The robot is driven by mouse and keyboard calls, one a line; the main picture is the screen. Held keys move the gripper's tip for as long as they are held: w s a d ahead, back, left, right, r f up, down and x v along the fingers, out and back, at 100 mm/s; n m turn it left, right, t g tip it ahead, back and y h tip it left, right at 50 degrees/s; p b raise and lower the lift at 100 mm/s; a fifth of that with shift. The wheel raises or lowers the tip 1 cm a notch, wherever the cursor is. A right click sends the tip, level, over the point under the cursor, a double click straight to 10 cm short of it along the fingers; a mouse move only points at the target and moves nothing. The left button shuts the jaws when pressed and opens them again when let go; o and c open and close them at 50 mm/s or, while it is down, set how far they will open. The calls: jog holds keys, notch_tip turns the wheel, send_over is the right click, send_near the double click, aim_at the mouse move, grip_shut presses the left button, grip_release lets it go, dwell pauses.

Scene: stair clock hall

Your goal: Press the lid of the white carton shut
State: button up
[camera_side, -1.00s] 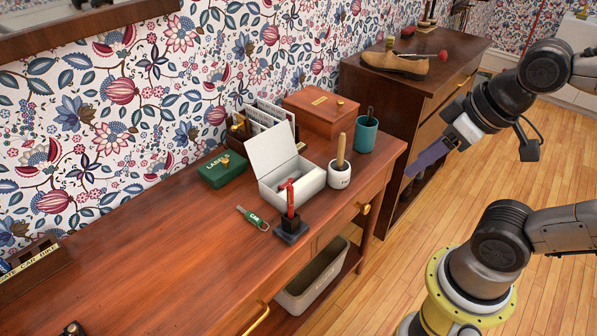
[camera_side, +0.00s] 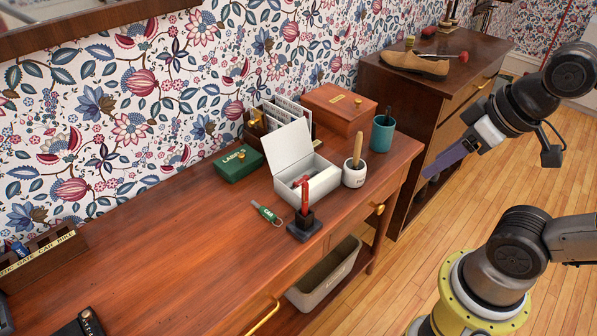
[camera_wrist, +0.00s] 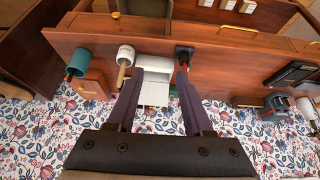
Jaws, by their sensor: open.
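The white carton (camera_side: 322,186) stands on the wooden desk in the side view, with its lid (camera_side: 287,146) raised steeply on the side toward the wall. The carton's inside shows open, with something red at its near edge; I cannot tell whether that lies in it. My gripper (camera_side: 432,172) is in the air right of the desk, well apart from the carton, its purple fingers pointing down-left. In the wrist view my gripper (camera_wrist: 158,76) is open and empty, and the white carton (camera_wrist: 153,92) shows between its fingers, partly hidden by them.
A red pen in a dark stand (camera_side: 304,224) stands close in front of the carton. A white pot with a wooden handle (camera_side: 355,174) is right beside it. A teal cup (camera_side: 382,134), a brown box (camera_side: 338,108) and a green box (camera_side: 238,163) stand nearby.

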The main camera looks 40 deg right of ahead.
jog(key=shift+c, duration=1.1)
jog(key=shift+t, duration=0.5)
jog(key=w+r, duration=0.1)
jog(key=r, duration=0.1)
jog(key=w+r, duration=0.2)
jog(key=r, duration=0.1)
jog(key=shift+w+r, duration=0.35)
grip_shut()
jog(key=w+r, duration=0.7)
jog(key=w, duration=0.6)
jog(key=w+f+g, duration=0.1)
jog(key=w+f, duration=0.1)
jog(key=w, duration=1.3)
jog(key=w+d+f+g, duration=0.1)
jog(key=w+d+f, duration=0.1)
jog(key=w+f, duration=0.85)
jog(key=g, duration=0.1)
send_over(289, 145)
jog(key=w, duration=0.3)
notch_tip(289, 145, down, 12)
jog(key=shift+d, duration=0.25)
